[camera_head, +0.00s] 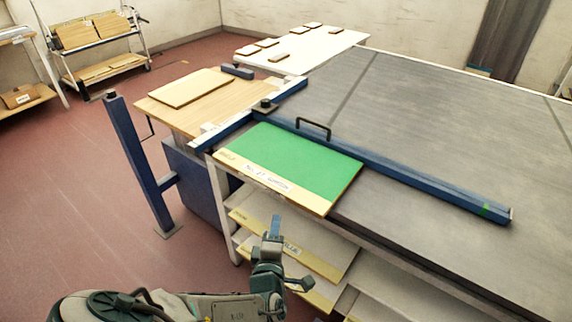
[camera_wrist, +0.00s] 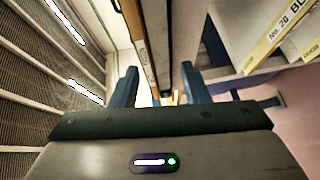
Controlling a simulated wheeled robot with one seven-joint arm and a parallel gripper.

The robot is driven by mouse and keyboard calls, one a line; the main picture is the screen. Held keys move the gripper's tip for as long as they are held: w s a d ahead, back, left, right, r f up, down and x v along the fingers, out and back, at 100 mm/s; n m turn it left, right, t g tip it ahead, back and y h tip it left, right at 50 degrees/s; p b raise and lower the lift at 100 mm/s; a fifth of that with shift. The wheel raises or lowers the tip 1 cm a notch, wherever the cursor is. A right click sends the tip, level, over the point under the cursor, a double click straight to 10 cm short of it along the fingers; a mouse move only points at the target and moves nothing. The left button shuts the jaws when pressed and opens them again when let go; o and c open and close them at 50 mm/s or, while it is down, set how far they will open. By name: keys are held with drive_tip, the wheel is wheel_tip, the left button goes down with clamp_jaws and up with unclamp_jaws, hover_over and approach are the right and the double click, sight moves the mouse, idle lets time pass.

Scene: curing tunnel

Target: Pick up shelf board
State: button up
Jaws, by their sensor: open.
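A board with a pale yellow front edge and a dark-lettered label (camera_head: 325,262) lies on a shelf under the grey-topped table. Another yellow-edged board (camera_head: 318,297) shows on the shelf below it. My gripper (camera_head: 275,235) is in front of these shelves, overlapping the label in the head view. In the wrist view, my gripper (camera_wrist: 160,90) has its two blue fingers apart. A thin brown board edge (camera_wrist: 135,35) runs between or just beyond them; I cannot tell the depth or any contact. A yellow label reading "No. 20 BL" (camera_wrist: 282,38) shows at the right.
A green board (camera_head: 295,160) lies on the table's near left corner, against a blue rail (camera_head: 400,170) with a black handle. A blue post (camera_head: 135,160) stands left of a side table with a wooden board (camera_head: 190,87). Red floor (camera_head: 60,200) is clear at left.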

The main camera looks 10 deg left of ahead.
sight(276, 192)
drive_tip(key=shift+n+t+y, duration=0.5)
drive_tip(key=shift+n+t, duration=0.1)
drive_tip(key=shift+n, duration=0.1)
drive_tip(key=w, duration=0.2)
drive_tip(key=w+a+r, duration=0.1)
drive_tip(key=w, duration=0.2)
drive_tip(key=w+b, duration=0.1)
drive_tip(key=w, duration=0.1)
drive_tip(key=shift+w+a+r, duration=0.25)
drive_tip(key=shift+w+a, duration=0.15)
drive_tip(key=w, duration=0.3)
drive_tip(key=w+p, duration=0.1)
drive_tip(key=shift+w+d+r, duration=0.2)
drive_tip(key=shift+w+d, duration=0.15)
drive_tip(key=shift+w+a, duration=0.1)
drive_tip(key=shift+w, duration=0.25)
drive_tip(key=shift+c, duration=0.3)
clamp_jaws()
